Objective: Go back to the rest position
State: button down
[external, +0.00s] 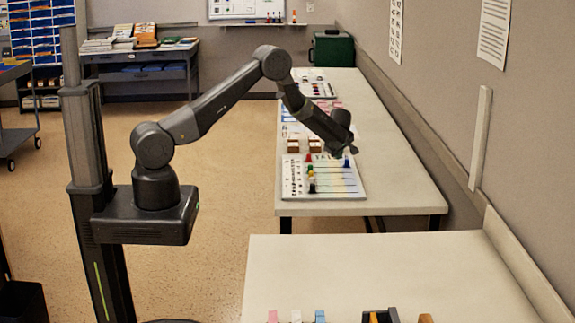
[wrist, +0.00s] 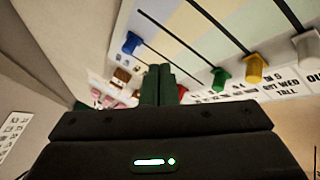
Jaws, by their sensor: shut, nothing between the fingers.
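My gripper (external: 345,150) is at the end of my arm, which reaches right over the long table (external: 392,165). It hangs above the far part of the striped board (external: 345,188), close to the blue peg (external: 346,163); I cannot tell the exact gap. In the wrist view the dark fingers (wrist: 157,85) are together with nothing between them. That view also shows the blue peg (wrist: 131,43), red peg (wrist: 183,92), green peg (wrist: 219,78), yellow peg (wrist: 256,68) and white peg (wrist: 308,47) on the board.
Brown boxes (external: 302,144) stand just behind the board. A green case (external: 333,48) is at the table's far end. The wall (external: 440,110) runs along the right. A nearer table (external: 380,270) holds small items at its front.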

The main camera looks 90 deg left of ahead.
jog(key=p+x, duration=0.1)
jog(key=x, duration=0.5)
jog(key=shift+a+f+p, duration=0.2)
jog(key=shift+p, duration=0.1)
jog(key=s+a, duration=0.2)
jog(key=a, duration=0.1)
jog(key=shift+f, duration=0.1)
jog(key=shift+s, duration=0.95)
jog(key=shift+s+b, duration=0.45)
jog(key=shift+s, duration=0.3)
